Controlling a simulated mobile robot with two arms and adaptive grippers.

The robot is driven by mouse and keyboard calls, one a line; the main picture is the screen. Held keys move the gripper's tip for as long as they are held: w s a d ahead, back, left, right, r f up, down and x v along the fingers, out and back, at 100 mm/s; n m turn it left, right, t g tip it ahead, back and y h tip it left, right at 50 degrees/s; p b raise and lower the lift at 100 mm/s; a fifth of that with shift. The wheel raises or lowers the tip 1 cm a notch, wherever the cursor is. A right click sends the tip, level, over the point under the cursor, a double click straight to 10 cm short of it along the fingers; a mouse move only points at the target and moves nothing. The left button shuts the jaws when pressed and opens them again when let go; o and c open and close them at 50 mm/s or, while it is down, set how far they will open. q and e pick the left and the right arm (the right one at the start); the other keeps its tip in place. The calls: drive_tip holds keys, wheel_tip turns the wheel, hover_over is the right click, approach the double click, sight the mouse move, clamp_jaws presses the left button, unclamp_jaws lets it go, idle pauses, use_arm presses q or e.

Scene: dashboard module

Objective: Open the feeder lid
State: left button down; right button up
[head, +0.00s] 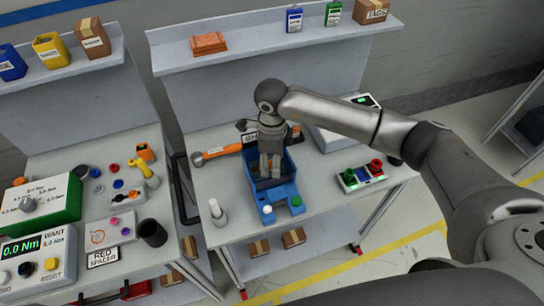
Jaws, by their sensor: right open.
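The feeder (285,193) is a blue box on the middle bench. Its front has a low blue part with a white round piece (267,210) and a green round piece (296,201). My right gripper (271,172) points down over the feeder, with its fingertips at the box's upper part. It appears empty. It hides much of the feeder's top, so I cannot tell how the lid stands or whether the fingers touch it. My left gripper is not in view.
A white bottle (217,212) stands at the bench's front left. A panel with green and red knobs (361,177) sits to the right. The left bench (75,165) is crowded with parts.

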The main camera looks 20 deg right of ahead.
drive_tip(key=shift+f, duration=0.2)
drive_tip(key=shift+c, duration=0.4)
clamp_jaws()
